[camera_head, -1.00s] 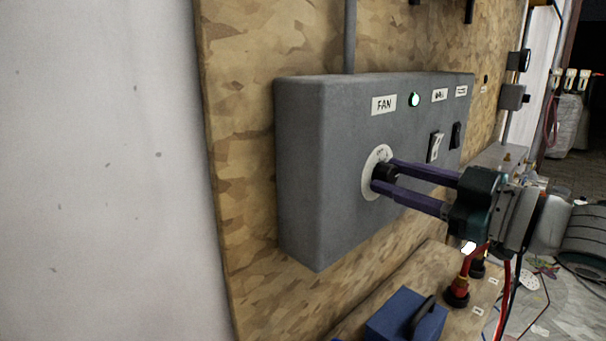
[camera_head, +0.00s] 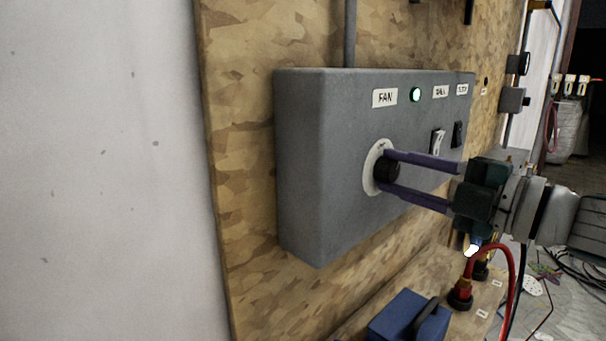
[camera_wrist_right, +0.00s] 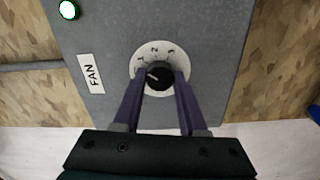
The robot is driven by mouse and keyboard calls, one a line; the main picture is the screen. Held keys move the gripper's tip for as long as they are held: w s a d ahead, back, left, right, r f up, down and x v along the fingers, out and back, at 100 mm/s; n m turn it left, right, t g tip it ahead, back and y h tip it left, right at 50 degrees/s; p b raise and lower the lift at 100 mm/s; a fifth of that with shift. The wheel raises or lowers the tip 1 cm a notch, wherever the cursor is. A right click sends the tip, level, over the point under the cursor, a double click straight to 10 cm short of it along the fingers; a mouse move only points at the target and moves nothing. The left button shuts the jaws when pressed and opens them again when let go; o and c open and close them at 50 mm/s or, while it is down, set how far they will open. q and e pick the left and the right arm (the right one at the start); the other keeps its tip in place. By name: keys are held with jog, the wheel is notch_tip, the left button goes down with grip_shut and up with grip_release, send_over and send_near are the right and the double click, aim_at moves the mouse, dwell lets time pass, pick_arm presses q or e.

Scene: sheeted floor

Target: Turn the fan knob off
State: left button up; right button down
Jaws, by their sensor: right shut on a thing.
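The grey control box (camera_head: 330,190) is fixed to a wood-chip board and carries a "FAN" label (camera_head: 385,97). Its black fan knob (camera_head: 385,169) sits on a white numbered dial (camera_head: 371,178). My right gripper (camera_head: 390,171) comes in from the right, with its purple fingers above and below the knob, shut on it. In the right wrist view the knob (camera_wrist_right: 158,77) is between the two fingertips (camera_wrist_right: 160,82), and its white pointer mark points to the left side of the dial. A green-ringed lamp (camera_head: 415,94) is lit. My left gripper is not in view.
Two rocker switches, one white (camera_head: 437,142) and one black (camera_head: 458,134), are on the box right of the dial. A blue case (camera_head: 408,318) with a dark handle lies below. A red hose (camera_head: 512,270) and fitting are below my right gripper.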

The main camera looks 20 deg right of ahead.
jog(key=n+b, duration=0.2)
jog(key=n, duration=0.4)
jog(key=shift+n, duration=0.3)
dwell(0.5)
jog(key=shift+c, duration=2.2)
grip_release()
jog(key=shift+s, duration=0.1)
jog(key=shift+s+d+f+b, duration=0.1)
jog(key=shift+s+d+b, duration=0.05)
jog(key=shift+s+b, duration=0.15)
jog(key=b+v, duration=0.1)
jog(key=v, duration=0.8)
